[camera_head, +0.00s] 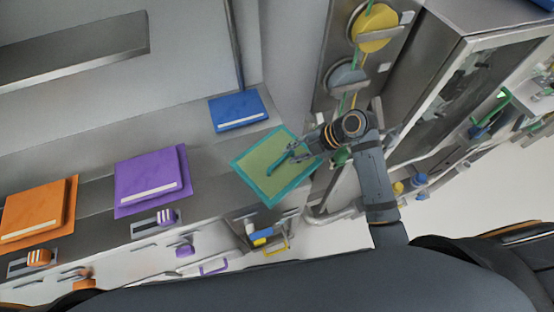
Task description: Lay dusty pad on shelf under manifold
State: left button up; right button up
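A flat green pad with a teal border (262,159) is at the centre of the head view, at the right end of the steel shelf (208,152). Its near corner reaches past the shelf's front edge; I cannot tell if it rests or hangs above. No dust is clear on it. My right gripper (297,154) is over the pad's right half, at a teal strip like a handle. The fingers are too small to tell whether they grip it. A manifold-like panel with yellow (376,28) and grey (346,77) round parts stands behind at the upper right. My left gripper is not in view.
Blue (238,108), purple (150,178) and orange (38,210) pads lie along the shelf to the left. Coloured fittings line the front below them. A glass-fronted cabinet (470,85) stands right of my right arm. Bare floor (440,205) shows at the right.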

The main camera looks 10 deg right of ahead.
jog(key=shift+x, duration=0.95)
jog(key=shift+d, duration=0.1)
jog(key=shift+c, duration=0.6)
grip_shut()
jog(key=shift+r, duration=0.1)
